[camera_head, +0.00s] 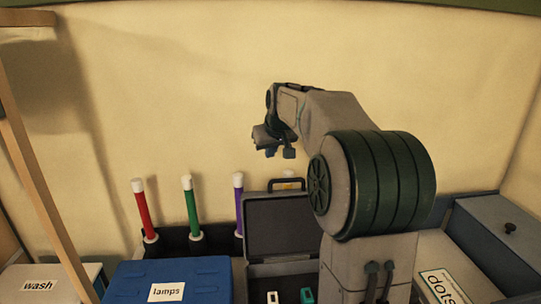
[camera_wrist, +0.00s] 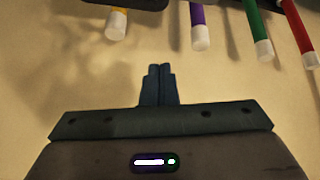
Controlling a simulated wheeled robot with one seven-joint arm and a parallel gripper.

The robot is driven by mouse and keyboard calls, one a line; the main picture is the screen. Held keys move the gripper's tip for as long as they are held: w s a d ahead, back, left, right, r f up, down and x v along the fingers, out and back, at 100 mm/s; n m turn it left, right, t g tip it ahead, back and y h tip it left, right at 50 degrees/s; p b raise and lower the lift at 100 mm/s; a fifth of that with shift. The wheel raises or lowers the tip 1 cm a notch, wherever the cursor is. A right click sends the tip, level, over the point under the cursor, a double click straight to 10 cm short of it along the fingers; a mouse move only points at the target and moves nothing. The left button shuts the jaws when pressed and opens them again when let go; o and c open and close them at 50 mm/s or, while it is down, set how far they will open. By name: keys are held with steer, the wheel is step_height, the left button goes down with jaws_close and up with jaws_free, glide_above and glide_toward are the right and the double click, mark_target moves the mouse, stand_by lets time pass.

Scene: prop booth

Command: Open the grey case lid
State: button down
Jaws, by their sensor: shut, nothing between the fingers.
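The grey case stands open in the head view, with its lid (camera_head: 281,222) raised upright at the back and a dark handle on the lid's top edge. Part of the case's base (camera_head: 262,270) shows below the lid; my arm hides its right side. My gripper (camera_head: 280,152) is up in front of the wall, above the lid and apart from it. In the wrist view the two fingers of my gripper (camera_wrist: 158,70) are together with nothing between them.
Red (camera_head: 144,208), green (camera_head: 191,207) and purple (camera_head: 238,203) sticks stand behind a blue "lamps" box (camera_head: 210,275). A "wash" box (camera_head: 70,272) and wooden post (camera_head: 35,160) are left. A "dots" box (camera_head: 430,262) and blue-grey box (camera_head: 475,235) are right.

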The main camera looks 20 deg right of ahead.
mark_target(272, 181)
steer(key=shift+w+d+f+p, duration=0.15)
steer(key=shift+f+p, duration=0.5)
steer(key=shift+f, duration=1.2)
steer(key=shift+w+d+f+p, duration=0.1)
steer(key=shift+f+p, duration=0.5)
steer(key=shift+f, duration=1.2)
steer(key=shift+s+f, duration=0.1)
